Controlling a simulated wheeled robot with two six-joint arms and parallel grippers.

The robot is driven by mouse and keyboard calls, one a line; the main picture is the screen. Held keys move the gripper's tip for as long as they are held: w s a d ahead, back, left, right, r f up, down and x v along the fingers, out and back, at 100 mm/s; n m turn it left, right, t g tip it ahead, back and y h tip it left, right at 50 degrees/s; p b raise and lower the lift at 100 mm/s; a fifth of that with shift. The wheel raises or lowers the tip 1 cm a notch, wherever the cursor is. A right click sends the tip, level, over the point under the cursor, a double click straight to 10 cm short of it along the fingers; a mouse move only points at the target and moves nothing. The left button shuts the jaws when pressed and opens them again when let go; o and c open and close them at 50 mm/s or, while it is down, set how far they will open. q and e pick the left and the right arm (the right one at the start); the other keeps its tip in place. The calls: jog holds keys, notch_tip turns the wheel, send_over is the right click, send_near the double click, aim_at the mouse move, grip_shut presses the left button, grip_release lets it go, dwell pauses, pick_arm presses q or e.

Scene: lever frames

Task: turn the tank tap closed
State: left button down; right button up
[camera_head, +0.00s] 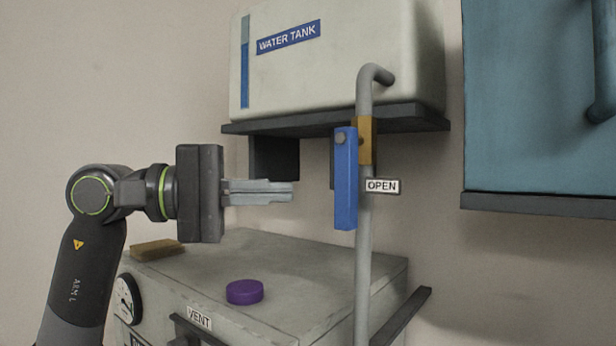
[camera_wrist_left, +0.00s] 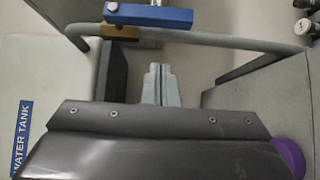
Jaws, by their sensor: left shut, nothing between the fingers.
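The water tank (camera_head: 340,60) is a pale box with a blue level strip, on a dark shelf at the top of the head view. A grey pipe (camera_head: 364,270) runs down from it through a brass tap body (camera_head: 365,141). The tap's blue lever (camera_head: 345,190) hangs down along the pipe, beside the OPEN label (camera_head: 382,186). The lever also shows at the top of the left wrist view (camera_wrist_left: 150,15). My left gripper (camera_head: 291,191) is shut and empty, pointing right, with its tips a short gap left of the lever. My right gripper is not in view.
Below is a grey cabinet (camera_head: 330,262) with a purple puck (camera_head: 245,292), a tan block (camera_head: 156,249), a gauge (camera_head: 127,298) and a VENT label (camera_head: 199,318). A blue-green cabinet (camera_head: 540,100) hangs at the right. A dark bracket (camera_head: 274,158) is under the tank shelf.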

aim_at(346, 179)
pick_arm(q)
jog(key=d, duration=0.1)
jog(key=s+d+p, duration=0.1)
jog(key=d, duration=0.1)
jog(key=s+d+p, duration=0.1)
jog(key=shift+d, duration=0.4)
